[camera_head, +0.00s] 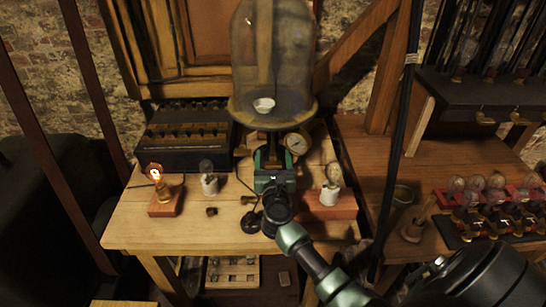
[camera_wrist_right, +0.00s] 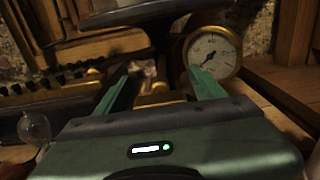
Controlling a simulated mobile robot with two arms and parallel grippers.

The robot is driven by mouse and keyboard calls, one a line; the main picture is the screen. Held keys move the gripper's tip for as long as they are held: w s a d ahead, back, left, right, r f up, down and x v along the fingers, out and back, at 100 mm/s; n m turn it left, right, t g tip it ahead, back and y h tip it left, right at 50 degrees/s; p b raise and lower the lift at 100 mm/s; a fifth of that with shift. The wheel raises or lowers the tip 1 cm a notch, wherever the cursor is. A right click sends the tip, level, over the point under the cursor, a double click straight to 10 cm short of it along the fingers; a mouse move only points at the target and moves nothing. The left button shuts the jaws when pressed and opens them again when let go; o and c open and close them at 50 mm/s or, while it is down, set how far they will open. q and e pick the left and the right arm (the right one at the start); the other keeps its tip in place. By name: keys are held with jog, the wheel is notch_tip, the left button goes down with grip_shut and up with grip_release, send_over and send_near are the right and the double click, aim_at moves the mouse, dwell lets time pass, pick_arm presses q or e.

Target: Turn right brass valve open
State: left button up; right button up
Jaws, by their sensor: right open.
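My right gripper (camera_head: 276,153) reaches in under the glass bell jar (camera_head: 270,60), and it fills the lower part of the wrist view (camera_wrist_right: 163,76). Its two green fingers are apart. Brass fittings (camera_wrist_right: 158,96) show between and just beyond the fingers. I cannot tell for sure which part is the right valve's handle, or whether a finger touches it. A round brass-rimmed gauge (camera_wrist_right: 212,53) stands just behind the right finger, and it also shows in the head view (camera_head: 296,144). The gripper hides most of the valve in the head view. My left gripper is not in view.
A lit bulb on a wooden block (camera_head: 165,205) and an unlit bulb (camera_head: 209,182) stand left on the table (camera_head: 150,235). Another bulb in a white socket (camera_head: 330,188) stands close right of my right arm. A dark box (camera_head: 185,155) is at the back left.

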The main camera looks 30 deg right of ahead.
jog(key=c, duration=1.4)
jog(key=shift+o, duration=0.2)
jog(key=shift+n, duration=0.3)
jog(key=n+p, duration=0.2)
jog(key=n, duration=0.1)
jog(key=shift+a+r+p, duration=0.1)
jog(key=shift+p, duration=0.3)
jog(key=n+p, duration=0.2)
jog(key=n, duration=0.3)
jog(key=shift+w+a+n+p, duration=0.1)
jog(key=shift+n+p, duration=0.3)
jog(key=n+p, duration=0.2)
jog(key=n, duration=0.2)
jog(key=shift+n, duration=0.3)
jog(key=shift+f+n+p, duration=0.2)
jog(key=shift+n+p, duration=0.15)
jog(key=shift+n, duration=0.65)
jog(key=shift+f+n+p, duration=0.15)
jog(key=shift+n+p, duration=0.15)
jog(key=shift+n, duration=0.7)
